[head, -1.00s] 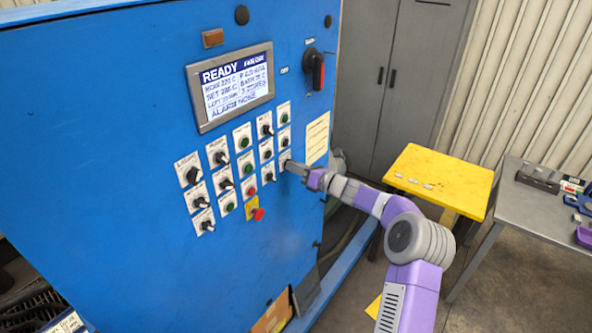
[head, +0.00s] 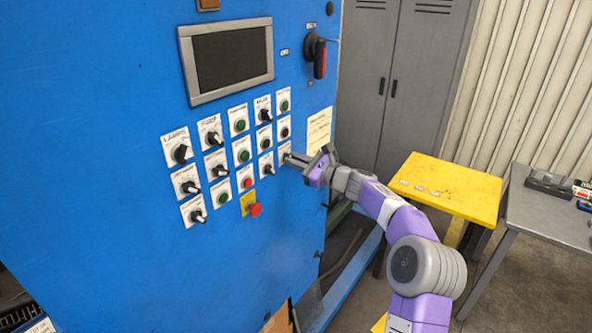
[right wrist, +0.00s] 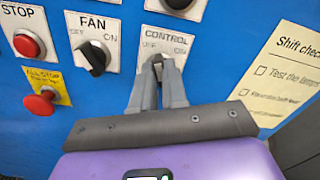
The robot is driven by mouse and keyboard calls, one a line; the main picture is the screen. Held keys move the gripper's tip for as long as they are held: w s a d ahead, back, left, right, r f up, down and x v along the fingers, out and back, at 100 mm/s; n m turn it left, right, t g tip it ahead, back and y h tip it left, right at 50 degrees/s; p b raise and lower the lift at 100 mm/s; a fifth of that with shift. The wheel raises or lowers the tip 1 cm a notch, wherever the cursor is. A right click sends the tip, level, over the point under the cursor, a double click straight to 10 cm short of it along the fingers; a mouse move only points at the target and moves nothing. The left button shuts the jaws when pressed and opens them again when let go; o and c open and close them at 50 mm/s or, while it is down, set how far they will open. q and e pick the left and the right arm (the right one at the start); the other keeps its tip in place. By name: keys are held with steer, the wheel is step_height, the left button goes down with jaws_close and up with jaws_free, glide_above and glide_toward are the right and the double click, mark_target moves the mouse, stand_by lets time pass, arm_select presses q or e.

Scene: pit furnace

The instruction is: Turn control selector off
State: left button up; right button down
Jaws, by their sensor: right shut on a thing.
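The control selector (right wrist: 158,62) is a dark knob on a white plate marked CONTROL, OFF and ON, in the right wrist view. Its plate also shows at the lower right of the button rows in the head view (head: 285,150). My right gripper (right wrist: 158,72) is shut on the knob, and its fingers hide most of it. In the head view my right gripper (head: 291,158) reaches the panel from the right. The panel's display screen (head: 230,58) is dark. My left gripper is not in view.
The fan selector (right wrist: 92,57) is just left of the control selector. The red all-stop button (right wrist: 40,102) is further left and lower. A yellow table (head: 455,195) stands to the right.

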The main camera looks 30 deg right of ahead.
steer(key=shift+n+b, duration=0.7)
steer(key=shift+n, duration=0.1)
steer(key=c, duration=1.2)
jaws_free()
steer(key=shift+o, duration=0.2)
steer(key=shift+s, duration=0.1)
steer(key=b+v, duration=0.1)
steer(key=v, duration=0.6)
steer(key=shift+s, duration=0.15)
